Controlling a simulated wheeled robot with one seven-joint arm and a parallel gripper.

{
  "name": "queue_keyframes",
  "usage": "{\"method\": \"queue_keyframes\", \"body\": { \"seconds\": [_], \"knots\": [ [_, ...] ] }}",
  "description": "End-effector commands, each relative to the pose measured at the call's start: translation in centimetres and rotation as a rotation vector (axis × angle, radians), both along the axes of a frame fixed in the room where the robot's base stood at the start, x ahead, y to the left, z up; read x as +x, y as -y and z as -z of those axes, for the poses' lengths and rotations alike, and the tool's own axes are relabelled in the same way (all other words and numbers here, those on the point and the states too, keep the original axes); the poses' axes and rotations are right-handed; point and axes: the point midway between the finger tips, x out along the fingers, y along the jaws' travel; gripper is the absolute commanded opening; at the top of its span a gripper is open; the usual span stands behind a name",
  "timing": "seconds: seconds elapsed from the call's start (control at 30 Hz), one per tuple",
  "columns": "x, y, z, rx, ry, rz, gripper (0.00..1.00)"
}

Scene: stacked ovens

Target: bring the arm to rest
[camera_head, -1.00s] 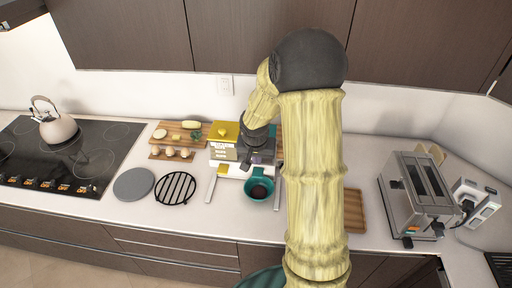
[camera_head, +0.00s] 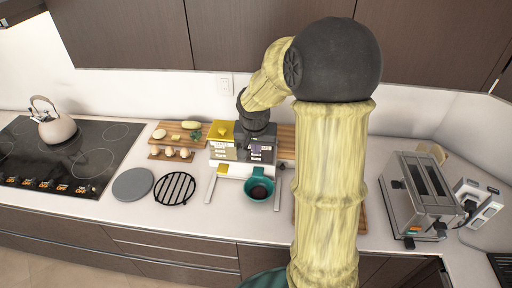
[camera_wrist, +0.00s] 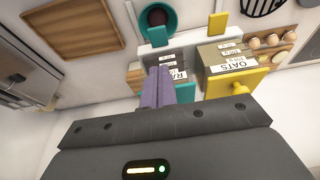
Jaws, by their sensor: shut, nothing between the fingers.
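My arm rises at the right of centre in the head view and bends down toward the back of the counter. My gripper (camera_wrist: 158,74) shows purple fingers, shut and empty, in the wrist view. In the head view its dark wrist hangs over a group of labelled boxes, and the fingers are hard to make out. The wrist view shows a box marked OATS (camera_wrist: 232,66) with a yellow lid (camera_wrist: 236,87) beside the fingers. Whether the fingers touch any box cannot be told.
A teal bowl (camera_head: 258,189) stands in front of the boxes. A black trivet (camera_head: 175,188), grey disc (camera_head: 133,184), hob (camera_head: 70,155) and kettle (camera_head: 56,125) lie left. Cabinets (camera_head: 270,35) hang above.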

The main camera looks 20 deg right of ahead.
Motion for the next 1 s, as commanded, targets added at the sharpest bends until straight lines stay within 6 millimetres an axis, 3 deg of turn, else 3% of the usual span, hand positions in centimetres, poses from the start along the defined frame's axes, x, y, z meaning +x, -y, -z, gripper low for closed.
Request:
{"method": "queue_keyframes", "body": {
  "seconds": [0.3, 0.43, 0.57, 0.8, 0.9, 1.0],
  "knots": [
    [0.0, 0.0, 0.1, -0.001, 0.0, -0.002, 0.0],
    [-1.3, -1.0, 0.7, -0.002, -0.011, -0.046, 0.0],
    [-4.6, -3.4, 2.3, -0.004, -0.035, -0.167, 0.0],
    [-13.1, -7.7, 5.8, 0.008, -0.06, -0.433, 0.0],
    [-15.2, -8.4, 6.5, 0.013, -0.059, -0.492, 0.0],
    [-15.8, -8.7, 6.6, 0.013, -0.059, -0.514, 0.0]
  ]
}}
